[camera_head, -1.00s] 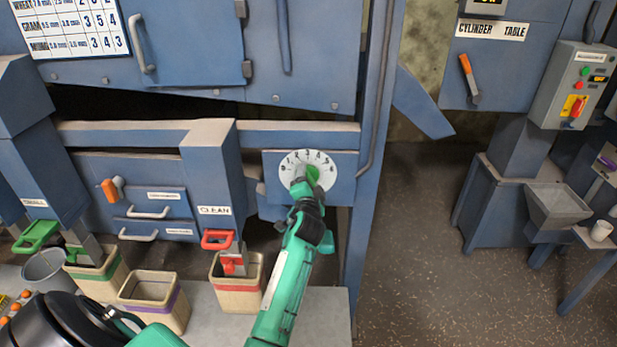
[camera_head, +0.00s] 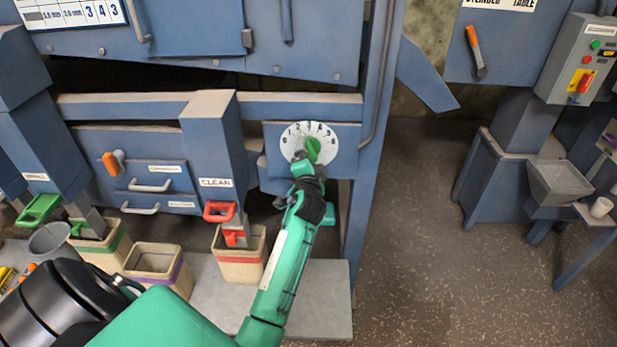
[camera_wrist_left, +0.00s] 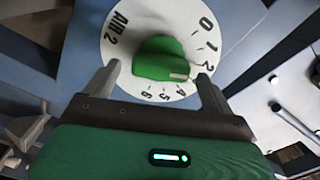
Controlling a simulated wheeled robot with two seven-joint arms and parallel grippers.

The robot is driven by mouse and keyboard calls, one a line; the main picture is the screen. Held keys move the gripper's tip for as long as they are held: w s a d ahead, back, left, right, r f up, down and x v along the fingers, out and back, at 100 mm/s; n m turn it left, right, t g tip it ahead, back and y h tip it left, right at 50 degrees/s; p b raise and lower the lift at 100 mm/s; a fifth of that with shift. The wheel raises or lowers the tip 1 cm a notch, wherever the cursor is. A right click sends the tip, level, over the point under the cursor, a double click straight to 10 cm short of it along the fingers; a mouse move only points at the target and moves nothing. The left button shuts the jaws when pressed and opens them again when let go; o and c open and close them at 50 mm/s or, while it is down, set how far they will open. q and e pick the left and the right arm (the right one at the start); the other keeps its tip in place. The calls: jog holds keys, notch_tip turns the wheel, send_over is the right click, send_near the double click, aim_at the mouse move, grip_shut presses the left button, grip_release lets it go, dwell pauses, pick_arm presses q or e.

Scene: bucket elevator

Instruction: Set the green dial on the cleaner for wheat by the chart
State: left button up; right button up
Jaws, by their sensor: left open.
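The green dial (camera_head: 313,148) sits on a round white numbered plate (camera_head: 290,145) on the blue cleaner. In the left wrist view the green dial (camera_wrist_left: 160,60) fills the space between the fingers, and its plate reads AIR 2. The dial's white mark points between the 2 and the 4; the 3 is not readable. My left gripper (camera_head: 303,162) is at the dial. In the left wrist view the left gripper (camera_wrist_left: 158,70) is open, one finger on each side of the dial; contact cannot be told. The chart (camera_head: 70,14) is cut by the top edge, its wheat row out of view.
A CLEAN spout with a red handle (camera_head: 219,211) stands left of the dial, above a red-banded bin (camera_head: 238,267). A blue upright post (camera_head: 372,150) stands close right of the dial. Open floor (camera_head: 420,260) lies further right.

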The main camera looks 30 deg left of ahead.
pick_arm(q)
jog(key=b+v, duration=0.2)
jog(key=v, duration=0.9)
jog(key=shift+s, duration=0.25)
pick_arm(e)
jog(key=shift+w+a+f, duration=0.3)
jog(key=shift+w+f, duration=0.5)
jog(key=shift+w, duration=0.05)
pick_arm(q)
jog(key=shift+d, duration=0.1)
pick_arm(e)
jog(key=shift+s+d, duration=0.15)
jog(key=shift+s, duration=0.15)
